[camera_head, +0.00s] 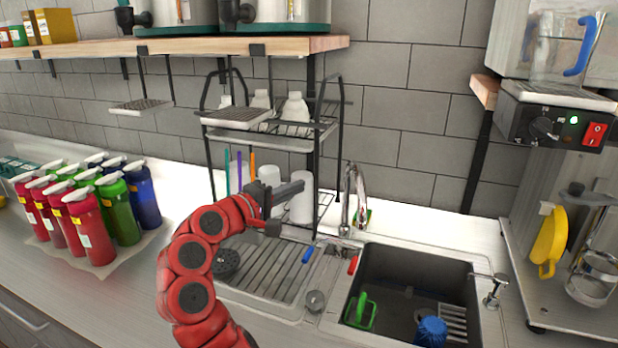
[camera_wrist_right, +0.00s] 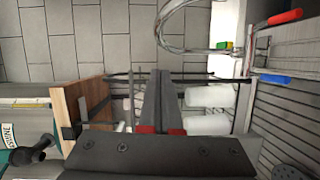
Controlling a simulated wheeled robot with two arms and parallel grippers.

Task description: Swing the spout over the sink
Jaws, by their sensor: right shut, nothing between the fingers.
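The chrome faucet with its curved spout (camera_head: 350,185) stands behind the sink, near the sink's back left corner. The spout also shows at the top of the right wrist view (camera_wrist_right: 167,25). The dark sink basin (camera_head: 385,265) is in front and to the right of the faucet. My right gripper (camera_head: 300,188) is shut and empty, left of the spout in the head view and apart from it. Its closed fingers also show in the right wrist view (camera_wrist_right: 160,75). My left gripper is not in view.
A black dish rack (camera_head: 330,130) with white bottles and cups stands behind my right gripper. The ribbed drainboard (camera_head: 270,275) lies below it. Several coloured bottles (camera_head: 90,225) stand left.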

